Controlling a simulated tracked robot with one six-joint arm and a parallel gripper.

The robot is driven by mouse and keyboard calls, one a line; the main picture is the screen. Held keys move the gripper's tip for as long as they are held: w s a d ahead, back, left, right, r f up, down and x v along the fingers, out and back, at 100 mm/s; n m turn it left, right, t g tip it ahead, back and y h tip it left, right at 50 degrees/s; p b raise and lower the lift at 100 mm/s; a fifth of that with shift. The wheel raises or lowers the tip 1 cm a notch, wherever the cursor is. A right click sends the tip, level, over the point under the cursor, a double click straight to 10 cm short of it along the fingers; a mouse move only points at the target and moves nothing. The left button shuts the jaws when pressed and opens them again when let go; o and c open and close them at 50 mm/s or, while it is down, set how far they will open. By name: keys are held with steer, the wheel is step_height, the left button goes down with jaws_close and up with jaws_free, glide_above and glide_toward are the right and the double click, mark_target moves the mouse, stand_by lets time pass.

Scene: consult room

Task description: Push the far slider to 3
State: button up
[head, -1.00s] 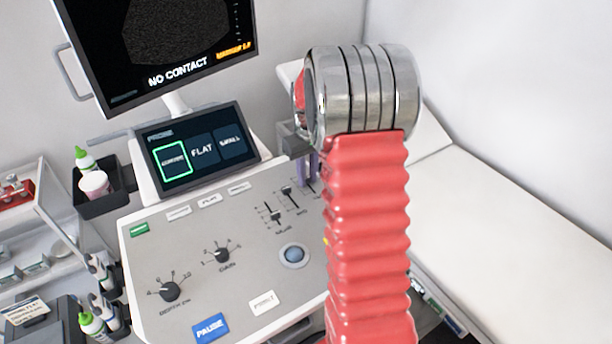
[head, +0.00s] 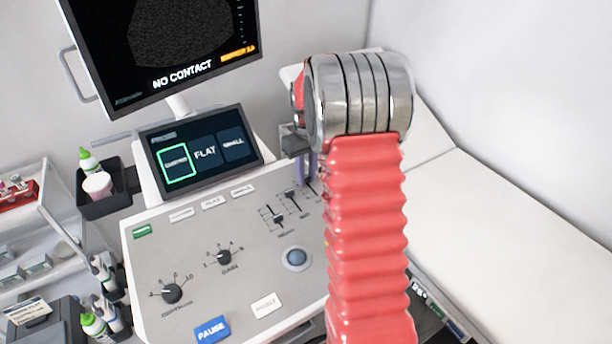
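On the grey console panel (head: 190,258) stand slider tracks with dark caps. The nearer slider (head: 278,220) is left of a second slider (head: 291,195). Part of a further track (head: 312,188) shows at the edge of my red arm, which hides the rest of that area. Scale figures by the sliders are too small to read. My gripper (head: 306,180) shows only in part, as purple fingers below a grey body, left of the arm and over the far end of the slider area. I cannot tell its opening or whether it touches a slider.
The probe touchscreen (head: 205,147) and the monitor (head: 165,45) stand behind the panel. Knobs (head: 224,256), a trackball (head: 296,257) and a blue PAUSE button (head: 212,329) are nearer. A white couch (head: 500,235) is on the right, a bottle tray (head: 103,203) on the left.

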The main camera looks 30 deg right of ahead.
mark_target(306, 177)
steer(key=o, duration=0.4)
step_height(306, 177, up, 14)
steer(key=shift+f, duration=0.15)
stand_by(0.6)
steer(key=shift+w, duration=0.1)
stand_by(0.4)
